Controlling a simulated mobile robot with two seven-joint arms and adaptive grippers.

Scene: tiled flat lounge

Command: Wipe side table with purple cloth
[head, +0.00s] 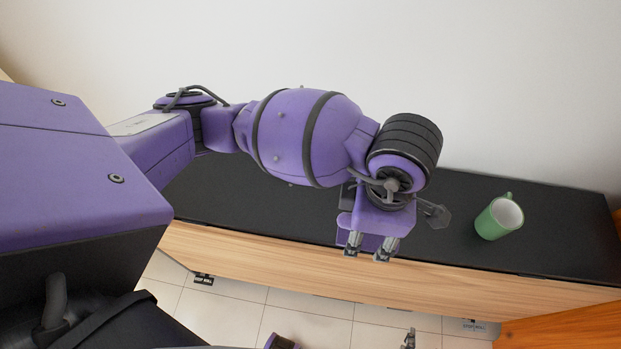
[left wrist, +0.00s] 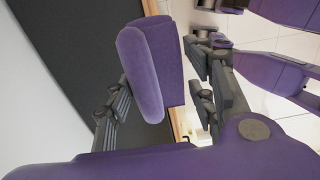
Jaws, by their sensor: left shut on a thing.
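The side table is long, with a black top (head: 265,203) and a light wood front, against the wall. My left gripper (head: 367,254) hangs over its front edge. It is shut on the folded purple cloth (left wrist: 146,70), which sits between its fingers in the left wrist view. In the head view the cloth is hard to tell from my purple gripper. I cannot tell whether the cloth touches the top. Parts that look like my right arm and gripper show at the upper right of the left wrist view; their jaw state is unclear.
A green mug (head: 497,218) stands on the table top right of my left gripper. The top left of the mug looks bare. A white wall (head: 480,80) rises behind. Pale floor tiles (head: 225,310) lie in front, and an orange wood piece (head: 570,328) is at lower right.

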